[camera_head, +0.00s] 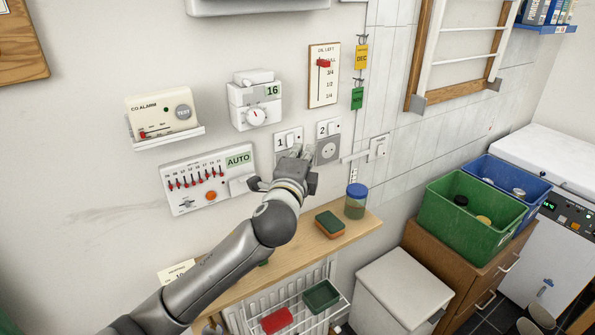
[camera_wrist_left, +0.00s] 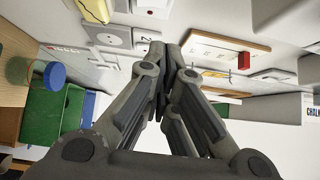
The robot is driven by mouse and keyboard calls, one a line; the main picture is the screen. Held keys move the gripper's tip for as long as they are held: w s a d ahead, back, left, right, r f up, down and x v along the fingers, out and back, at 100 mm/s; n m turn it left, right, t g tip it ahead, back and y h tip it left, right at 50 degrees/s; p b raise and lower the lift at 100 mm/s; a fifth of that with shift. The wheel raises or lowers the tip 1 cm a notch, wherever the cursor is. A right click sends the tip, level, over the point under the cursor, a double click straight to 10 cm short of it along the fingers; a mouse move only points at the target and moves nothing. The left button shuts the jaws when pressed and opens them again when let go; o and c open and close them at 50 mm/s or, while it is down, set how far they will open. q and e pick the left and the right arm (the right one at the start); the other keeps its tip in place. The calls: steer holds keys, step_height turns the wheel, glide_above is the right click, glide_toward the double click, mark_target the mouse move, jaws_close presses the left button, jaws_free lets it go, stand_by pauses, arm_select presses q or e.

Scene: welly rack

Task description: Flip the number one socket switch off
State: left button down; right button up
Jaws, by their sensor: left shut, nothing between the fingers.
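The number one socket plate (camera_head: 288,136) is on the wall, with a "1" label and a small white switch in its upper part. Its lower part is hidden behind my left gripper (camera_head: 296,152). My left gripper is shut and empty, its tips over or just in front of that lower part; I cannot tell whether they touch. The switch's on or off position is too small to tell. The number two socket (camera_head: 328,150) is just to the right. In the left wrist view the shut fingers (camera_wrist_left: 173,48) point toward the wall, near the number two socket (camera_wrist_left: 110,36). My right gripper is not in view.
The AUTO timer panel (camera_head: 208,180) is left of the gripper, and the thermostat dial box (camera_head: 256,106) is above it. A wooden shelf (camera_head: 310,250) below holds a sponge (camera_head: 330,224) and a blue-lidded jar (camera_head: 356,202).

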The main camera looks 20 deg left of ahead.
arm_select(q)
steer(key=s+d+b, duration=0.1)
steer(key=s, duration=0.6)
steer(key=shift+r, duration=0.4)
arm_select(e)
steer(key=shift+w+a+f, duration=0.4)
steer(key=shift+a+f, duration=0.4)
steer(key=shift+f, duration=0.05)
arm_select(q)
steer(key=shift+f, duration=0.1)
